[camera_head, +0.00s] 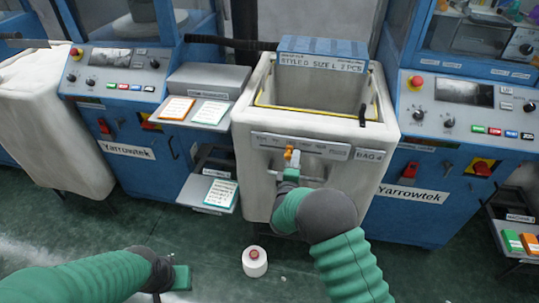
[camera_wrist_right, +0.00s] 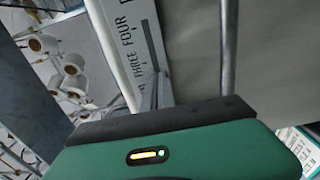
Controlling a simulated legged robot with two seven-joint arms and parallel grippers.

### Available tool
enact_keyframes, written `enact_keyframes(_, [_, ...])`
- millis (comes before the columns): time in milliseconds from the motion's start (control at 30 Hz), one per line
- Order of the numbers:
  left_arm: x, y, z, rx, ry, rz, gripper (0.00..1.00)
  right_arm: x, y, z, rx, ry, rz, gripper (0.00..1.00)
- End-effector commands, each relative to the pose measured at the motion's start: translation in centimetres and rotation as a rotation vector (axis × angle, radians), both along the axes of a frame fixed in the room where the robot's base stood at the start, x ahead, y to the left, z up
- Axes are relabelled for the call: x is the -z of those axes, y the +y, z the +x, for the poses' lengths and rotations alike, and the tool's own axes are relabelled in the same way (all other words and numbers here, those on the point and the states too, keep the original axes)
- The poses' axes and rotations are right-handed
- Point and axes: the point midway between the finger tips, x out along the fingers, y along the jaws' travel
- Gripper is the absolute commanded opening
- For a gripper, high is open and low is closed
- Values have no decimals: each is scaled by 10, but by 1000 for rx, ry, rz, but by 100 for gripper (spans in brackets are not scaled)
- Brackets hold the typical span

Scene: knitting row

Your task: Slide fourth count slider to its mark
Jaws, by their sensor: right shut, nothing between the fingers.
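The count strip (camera_head: 325,150) runs across the front of the pale bag bin (camera_head: 253,190). In the right wrist view the strip (camera_wrist_right: 133,40) shows the words THREE and FOUR. A small orange piece (camera_head: 288,152), perhaps a slider, shows on the strip. My right gripper (camera_head: 295,160) is at the strip beside the orange piece; I cannot tell whether they touch. Its grey fingers (camera_wrist_right: 154,92) are shut and empty, close by the strip. The gripper hides part of the strip, and no fourth slider or mark is clear. My left gripper (camera_head: 180,278) is low over the floor; its fingers are unclear.
A bar (camera_head: 262,175) crosses the bin front below the strip. Blue machines (camera_head: 405,205) stand either side, with a shelf unit (camera_head: 207,190) on the left. A white yarn cone (camera_head: 254,262) stands on the green floor. A blue box (camera_head: 322,50) sits at the bin's back.

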Motion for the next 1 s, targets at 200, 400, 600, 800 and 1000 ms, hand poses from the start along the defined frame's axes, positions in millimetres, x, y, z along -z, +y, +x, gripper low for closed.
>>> enact_keyframes(200, [1, 0, 0, 0, 0, 0, 0, 1, 10, 3, -1, 0, -1, 0])
enact_keyframes(400, [2, 0, 0, 0, 0, 0, 0, 0, 19, 6, -2, -1, 0, 0])
enact_keyframes(600, [3, 0, 0, 0, 0, 0, 0, 0, 28, 8, -2, -1, 0, 0])
enact_keyframes(800, [4, 0, 0, 0, 0, 0, 0, 0, 36, 10, -1, 0, 0, 0])
enact_keyframes(1000, [5, 0, 0, 0, 0, 0, 0, 0, 42, 12, -1, 0, -1, 0])
